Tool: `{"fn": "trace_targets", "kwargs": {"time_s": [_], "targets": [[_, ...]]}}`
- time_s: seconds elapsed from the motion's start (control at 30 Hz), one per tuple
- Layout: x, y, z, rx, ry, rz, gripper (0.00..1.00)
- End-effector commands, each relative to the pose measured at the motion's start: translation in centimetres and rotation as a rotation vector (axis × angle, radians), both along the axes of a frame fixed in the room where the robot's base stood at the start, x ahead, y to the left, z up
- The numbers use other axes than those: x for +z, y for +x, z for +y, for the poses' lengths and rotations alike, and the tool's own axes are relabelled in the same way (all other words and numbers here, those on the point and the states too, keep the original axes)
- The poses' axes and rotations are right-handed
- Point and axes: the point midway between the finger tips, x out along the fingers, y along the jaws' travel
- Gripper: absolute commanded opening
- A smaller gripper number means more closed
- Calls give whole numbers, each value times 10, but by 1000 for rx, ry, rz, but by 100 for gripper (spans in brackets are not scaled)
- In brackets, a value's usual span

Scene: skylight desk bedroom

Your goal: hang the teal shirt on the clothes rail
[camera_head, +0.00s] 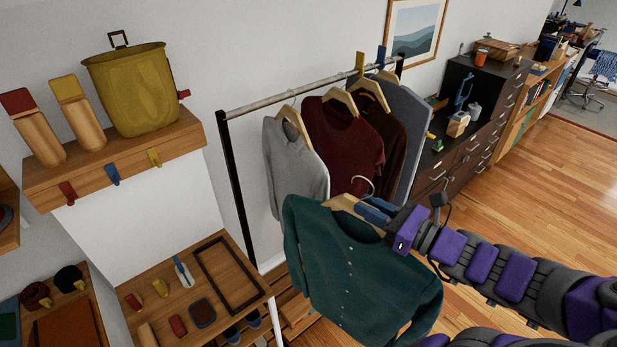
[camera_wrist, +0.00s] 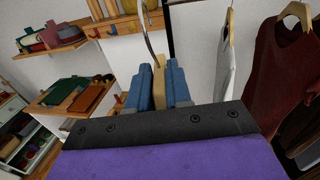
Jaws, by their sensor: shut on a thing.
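The teal shirt (camera_head: 352,268) hangs on a wooden hanger (camera_head: 347,205) in front of the clothes rail (camera_head: 290,93). My gripper (camera_head: 375,211) has blue fingers shut on the hanger near its neck. In the wrist view the fingers clamp the wooden hanger (camera_wrist: 159,92), and its metal hook (camera_wrist: 148,40) rises above them. The hook is below the rail and apart from it in the head view. The shirt is not visible in the wrist view. The rail bears a grey shirt (camera_head: 294,165), a dark red shirt (camera_head: 342,140), a brown garment and a blue-grey garment.
A wooden shelf (camera_head: 120,160) with a yellow-green basket (camera_head: 132,90) is on the left wall. A low wooden bench (camera_head: 245,262) with small items stands below it. The rail's black left post (camera_head: 238,190) is near the grey shirt. Open wooden floor lies to the right.

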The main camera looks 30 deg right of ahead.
Motion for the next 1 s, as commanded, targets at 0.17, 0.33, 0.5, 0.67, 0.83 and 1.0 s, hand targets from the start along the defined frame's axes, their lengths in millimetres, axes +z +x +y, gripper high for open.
{"fn": "trace_targets", "kwargs": {"time_s": [0.17,0.33,0.5,0.67,0.83,1.0], "targets": [[1,25,4,5,3,-4,0],[2,48,6,5,5,-5,0],[2,71,8,4,5,-5,0],[1,92,11,3,6,-1,0],[2,115,15,5,3,-3,0],[2,138,18,5,3,-4,0]]}}
